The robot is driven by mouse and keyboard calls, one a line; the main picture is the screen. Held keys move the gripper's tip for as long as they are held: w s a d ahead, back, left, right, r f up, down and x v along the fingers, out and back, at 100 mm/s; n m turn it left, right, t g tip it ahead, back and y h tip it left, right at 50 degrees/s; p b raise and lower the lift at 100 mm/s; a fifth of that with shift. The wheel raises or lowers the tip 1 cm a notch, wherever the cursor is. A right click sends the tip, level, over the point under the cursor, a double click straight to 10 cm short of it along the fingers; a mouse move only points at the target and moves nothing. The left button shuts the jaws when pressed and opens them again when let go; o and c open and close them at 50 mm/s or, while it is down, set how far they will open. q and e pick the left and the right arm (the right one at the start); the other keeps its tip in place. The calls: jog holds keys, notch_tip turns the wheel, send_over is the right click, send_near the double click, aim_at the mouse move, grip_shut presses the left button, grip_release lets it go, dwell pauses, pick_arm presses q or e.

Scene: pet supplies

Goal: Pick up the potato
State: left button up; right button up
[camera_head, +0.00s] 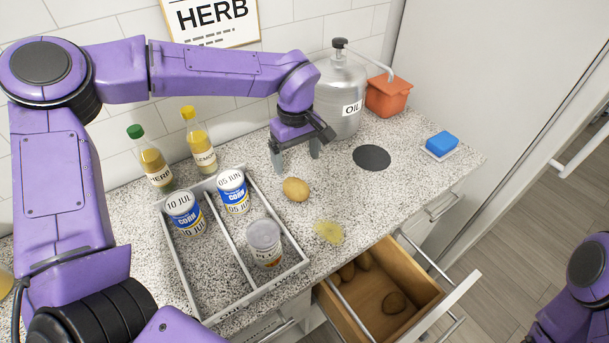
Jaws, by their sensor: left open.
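A tan potato (296,189) lies on the speckled counter (375,205), right of the white divided tray. My left gripper (296,160) points down above and behind the potato, its two fingers apart and empty. It does not touch the potato as far as I can see. More potatoes (394,302) lie in the open wooden drawer (372,292) below the counter's front edge. My right arm shows at the lower right corner, but its gripper is out of view.
The tray (222,236) holds several cans. A yellowish flat item (329,232) lies near the counter edge. Two bottles (155,165) stand behind the tray. An oil can (340,92), an orange container (388,95), a dark disc (371,158) and a blue sponge (442,143) are behind and right.

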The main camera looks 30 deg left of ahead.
aim_at(296, 183)
pick_arm(q)
jog(key=f, duration=0.1)
jog(key=s+f, duration=0.1)
jog(key=f, duration=0.1)
jog(key=shift+s+f, duration=0.15)
jog(key=shift+f, duration=0.05)
jog(key=f, duration=0.1)
jog(key=f+p, duration=0.1)
jog(key=f, duration=0.1)
jog(key=f+p, duration=0.1)
jog(key=shift+d+f, duration=0.25)
jog(key=shift+f, duration=0.45)
jog(key=c, duration=1.2)
pick_arm(e)
jog(key=shift+s+r, duration=0.2)
jog(key=shift+r, duration=0.4)
jog(key=shift+s+r, duration=0.15)
jog(key=shift+r, duration=0.4)
